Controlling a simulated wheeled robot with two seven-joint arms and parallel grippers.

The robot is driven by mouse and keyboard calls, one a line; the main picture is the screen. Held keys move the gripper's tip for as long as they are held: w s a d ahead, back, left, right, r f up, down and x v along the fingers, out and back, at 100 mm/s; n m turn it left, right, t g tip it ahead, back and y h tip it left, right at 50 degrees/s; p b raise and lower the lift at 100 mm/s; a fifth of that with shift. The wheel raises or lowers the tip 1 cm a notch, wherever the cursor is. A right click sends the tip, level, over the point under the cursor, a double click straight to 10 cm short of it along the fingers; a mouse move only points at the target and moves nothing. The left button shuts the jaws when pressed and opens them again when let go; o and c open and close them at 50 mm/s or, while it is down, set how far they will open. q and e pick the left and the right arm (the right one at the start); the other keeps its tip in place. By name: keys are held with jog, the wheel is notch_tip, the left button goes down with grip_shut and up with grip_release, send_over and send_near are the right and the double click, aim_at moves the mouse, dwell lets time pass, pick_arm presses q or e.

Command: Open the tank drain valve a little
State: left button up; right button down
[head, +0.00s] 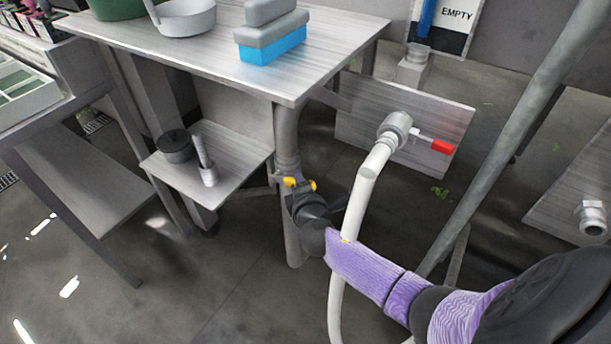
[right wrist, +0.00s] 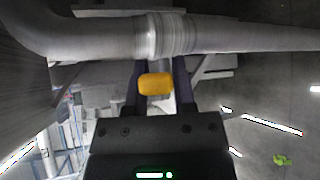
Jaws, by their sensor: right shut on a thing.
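A grey vertical drain pipe (head: 286,135) comes down from under the metal table. A valve with a yellow handle (head: 312,185) sits on this pipe; the yellow handle (right wrist: 155,84) also shows in the right wrist view, between the fingers. My right gripper (head: 301,187) is shut on the yellow handle, its dark fingers against the pipe. In the right wrist view the gripper (right wrist: 158,82) reaches up to the pipe (right wrist: 100,40), which crosses the top. The fingers partly hide the handle and valve body. My left gripper is out of view.
A pale hose (head: 364,190) runs down close beside my right forearm from a fitting with a red lever (head: 443,147). A low shelf (head: 235,150) with a black-topped pot stands left of the pipe. The metal table (head: 330,40) overhangs above. A slanted grey post (head: 510,130) stands at right.

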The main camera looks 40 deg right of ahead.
jog(key=shift+c, duration=2.2)
grip_release()
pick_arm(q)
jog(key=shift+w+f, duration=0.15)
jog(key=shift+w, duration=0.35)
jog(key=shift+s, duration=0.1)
